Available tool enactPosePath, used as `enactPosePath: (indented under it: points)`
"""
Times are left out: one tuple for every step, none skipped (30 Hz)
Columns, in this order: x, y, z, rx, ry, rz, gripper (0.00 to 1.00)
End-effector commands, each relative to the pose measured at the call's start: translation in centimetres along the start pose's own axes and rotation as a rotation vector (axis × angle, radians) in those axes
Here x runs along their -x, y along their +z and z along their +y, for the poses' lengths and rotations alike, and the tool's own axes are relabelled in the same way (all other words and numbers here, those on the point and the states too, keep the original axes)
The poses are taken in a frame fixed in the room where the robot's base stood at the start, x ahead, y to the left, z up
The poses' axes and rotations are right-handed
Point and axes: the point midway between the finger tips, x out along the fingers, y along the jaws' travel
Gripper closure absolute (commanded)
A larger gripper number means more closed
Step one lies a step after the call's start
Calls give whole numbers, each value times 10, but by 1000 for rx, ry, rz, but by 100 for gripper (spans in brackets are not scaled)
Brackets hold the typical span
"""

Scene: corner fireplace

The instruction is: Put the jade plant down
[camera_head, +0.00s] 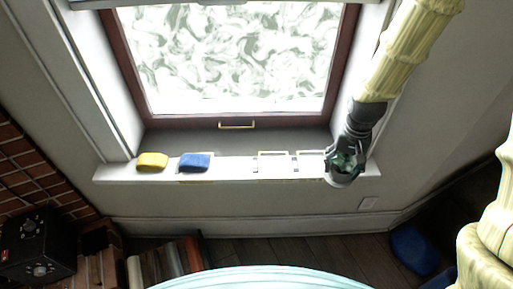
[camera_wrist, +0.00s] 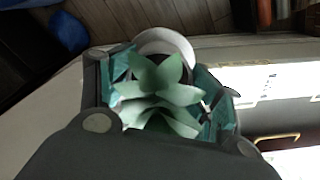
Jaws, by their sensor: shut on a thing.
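The jade plant (camera_wrist: 158,92) has thick pale green leaves and sits in a white round pot (camera_wrist: 168,42). In the wrist view it is between the two teal-padded fingers of my gripper (camera_wrist: 165,95), which is shut on it. In the head view my gripper (camera_head: 345,163) is at the right end of the white window sill (camera_head: 230,170), with the pot (camera_head: 341,180) low at the sill's front edge. I cannot tell whether the pot touches the sill. The leaves hide much of the pot.
A yellow block (camera_head: 152,161) and a blue block (camera_head: 195,161) lie on the sill's left part. Pale outlined rectangles (camera_head: 273,162) mark the sill left of my gripper. The window handle (camera_head: 237,126) is behind. A blue object (camera_head: 412,249) is on the floor at right.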

Motion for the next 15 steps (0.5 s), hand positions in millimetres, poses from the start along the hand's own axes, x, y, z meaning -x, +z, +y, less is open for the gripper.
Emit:
enactPosePath:
  points:
    - [0, 0, 1, -3, 0, 0, 67]
    - [0, -1, 1, -5, 0, 0, 67]
    - [-1, -2, -1, -6, 0, 0, 67]
    - [-1, -4, -3, -7, 0, 0, 67]
    - [-1, -6, -6, -7, 1, 0, 67]
    - [-2, -10, -12, -6, 0, 0, 67]
    - [-2, -12, -17, -6, 0, 0, 67]
    - [-2, -15, -22, -7, 0, 0, 67]
    - [-3, -20, -29, -8, 0, 1, 67]
    - [-4, -22, -34, -7, 0, 0, 67]
    - [-4, -25, -40, -6, 0, 0, 67]
    - [-5, -29, -47, -6, 0, 0, 67]
    - [-6, -32, -52, -6, 1, 0, 67]
    - [-6, -35, -58, -6, 0, 1, 67]
    - [-7, -38, -66, -5, -1, 1, 67]
